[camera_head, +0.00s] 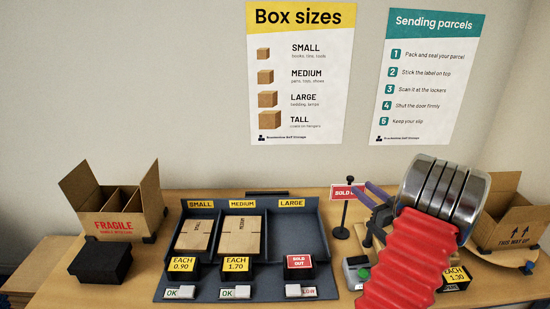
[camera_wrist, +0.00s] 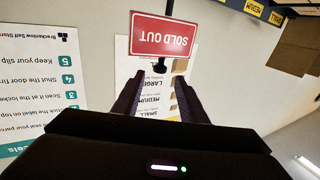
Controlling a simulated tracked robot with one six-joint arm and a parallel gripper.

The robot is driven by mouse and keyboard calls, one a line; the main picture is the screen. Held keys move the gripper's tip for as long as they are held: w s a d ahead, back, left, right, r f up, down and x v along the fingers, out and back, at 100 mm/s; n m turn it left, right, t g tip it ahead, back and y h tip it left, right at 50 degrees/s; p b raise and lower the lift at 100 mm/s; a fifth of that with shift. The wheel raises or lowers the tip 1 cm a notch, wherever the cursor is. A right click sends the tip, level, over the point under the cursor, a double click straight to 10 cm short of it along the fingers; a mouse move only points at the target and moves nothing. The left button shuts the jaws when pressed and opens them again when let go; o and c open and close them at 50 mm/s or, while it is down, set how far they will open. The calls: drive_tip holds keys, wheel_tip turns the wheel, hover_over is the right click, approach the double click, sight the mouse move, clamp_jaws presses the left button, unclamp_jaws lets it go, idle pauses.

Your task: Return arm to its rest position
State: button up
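My gripper (camera_wrist: 158,76) is open in the wrist view, its two dark fingers apart with nothing between them. In the head view my gripper (camera_head: 362,191) shows in part at the right, raised above the table. My red, metal-banded arm hides much of it. A red "SOLD OUT" sign (camera_wrist: 170,40) on a stand appears upside down just beyond the fingertips in the wrist view. In the head view the sign (camera_head: 343,193) stands close to the left of my gripper. I cannot tell whether they touch.
A dark tray (camera_head: 318,228) holds flat cartons in its small and medium bays; its large bay is empty. A divided "FRAGILE" carton (camera_head: 108,228) and a black box (camera_head: 100,263) stand left. Another open carton (camera_head: 515,230) stands right, behind my arm. Posters hang on the wall.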

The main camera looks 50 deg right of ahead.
drive_tip(key=w+a+r+g, duration=0.1)
drive_tip(key=w+a+r, duration=0.15)
drive_tip(key=w, duration=0.25)
drive_tip(key=w+a+r+g+h, duration=0.1)
drive_tip(key=w+a+r, duration=0.15)
drive_tip(key=w, duration=0.25)
drive_tip(key=w+a+r+g, duration=0.1)
drive_tip(key=w+r, duration=0.2)
drive_tip(key=w, duration=0.1)
drive_tip(key=w+a+r+g, duration=0.1)
drive_tip(key=w+a+r, duration=0.25)
drive_tip(key=a, duration=0.45)
drive_tip(key=w+a+r+g, duration=0.1)
drive_tip(key=w+a+r, duration=0.25)
drive_tip(key=a, duration=0.55)
drive_tip(key=s+a+f+n+g+y, duration=0.1)
drive_tip(key=s+a, duration=0.1)
drive_tip(key=a, duration=0.9)
drive_tip(key=s+a+f+g+y, duration=0.1)
drive_tip(key=s+a+g+y, duration=0.1)
drive_tip(key=a, duration=0.8)
drive_tip(key=s+a+f+n+g+y, duration=0.1)
drive_tip(key=s+a+f+y, duration=0.1)
drive_tip(key=s+a, duration=0.5)
drive_tip(key=s+a+f+n+g+y, duration=0.2)
drive_tip(key=s+a, duration=0.6)
drive_tip(key=a, duration=0.5)
drive_tip(key=shift+f+y, duration=0.4)
drive_tip(key=shift+f, duration=0.2)
